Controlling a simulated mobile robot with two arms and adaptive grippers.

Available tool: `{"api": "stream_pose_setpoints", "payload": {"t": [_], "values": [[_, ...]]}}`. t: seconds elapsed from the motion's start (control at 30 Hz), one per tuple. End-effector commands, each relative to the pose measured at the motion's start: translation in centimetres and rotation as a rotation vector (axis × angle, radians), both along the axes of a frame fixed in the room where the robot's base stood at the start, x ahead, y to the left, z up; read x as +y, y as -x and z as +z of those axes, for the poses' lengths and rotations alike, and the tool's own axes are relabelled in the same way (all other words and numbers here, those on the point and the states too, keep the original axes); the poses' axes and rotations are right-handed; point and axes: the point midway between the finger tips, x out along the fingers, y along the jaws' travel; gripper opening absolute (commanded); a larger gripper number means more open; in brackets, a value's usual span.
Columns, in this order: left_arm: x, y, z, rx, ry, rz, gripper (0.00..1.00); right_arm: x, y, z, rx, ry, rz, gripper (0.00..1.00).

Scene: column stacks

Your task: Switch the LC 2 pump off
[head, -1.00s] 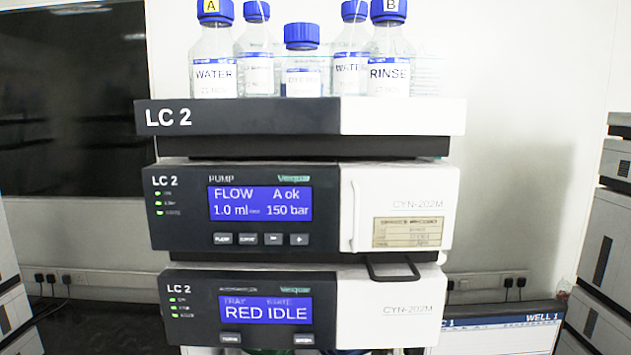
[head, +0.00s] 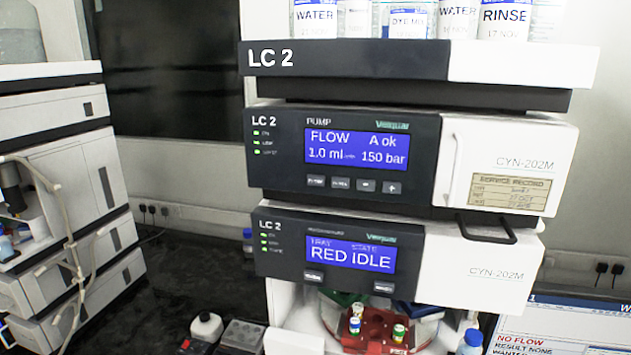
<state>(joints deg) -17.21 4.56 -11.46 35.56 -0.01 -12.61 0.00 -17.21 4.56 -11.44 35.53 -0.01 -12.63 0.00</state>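The LC 2 pump (head: 270,165) is the middle unit of the stack, with a dark left front and a white right door. Its blue display (head: 358,147) reads FLOW 1.0 ml, A ok, 150 bar. Three small green lights (head: 257,143) show at its left. A row of several small buttons sits under the display; the left one (head: 316,181) has blurred lettering. A service record label (head: 509,192) is on the white door. Neither of my grippers is in view.
Above is the LC 2 bottle tray (head: 340,60) with several bottles. Below is the autosampler (head: 275,265) reading RED IDLE, over a red vial tray (head: 377,330). Another stack (head: 70,180) stands left. A monitor (head: 560,325) at lower right shows NO FLOW. Dark bench (head: 165,290) lies between the stacks.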

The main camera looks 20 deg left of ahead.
Motion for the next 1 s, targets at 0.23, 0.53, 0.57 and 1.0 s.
{"api": "stream_pose_setpoints", "payload": {"t": [0.23, 0.53, 0.57, 1.0], "values": [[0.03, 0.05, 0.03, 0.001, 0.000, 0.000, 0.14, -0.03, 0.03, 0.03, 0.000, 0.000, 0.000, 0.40], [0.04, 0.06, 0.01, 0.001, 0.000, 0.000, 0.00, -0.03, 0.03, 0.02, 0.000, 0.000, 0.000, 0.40], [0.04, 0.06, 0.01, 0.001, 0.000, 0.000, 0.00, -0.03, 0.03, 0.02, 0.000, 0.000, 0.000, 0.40], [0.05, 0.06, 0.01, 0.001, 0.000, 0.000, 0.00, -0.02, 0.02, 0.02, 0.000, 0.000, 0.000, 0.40]]}}
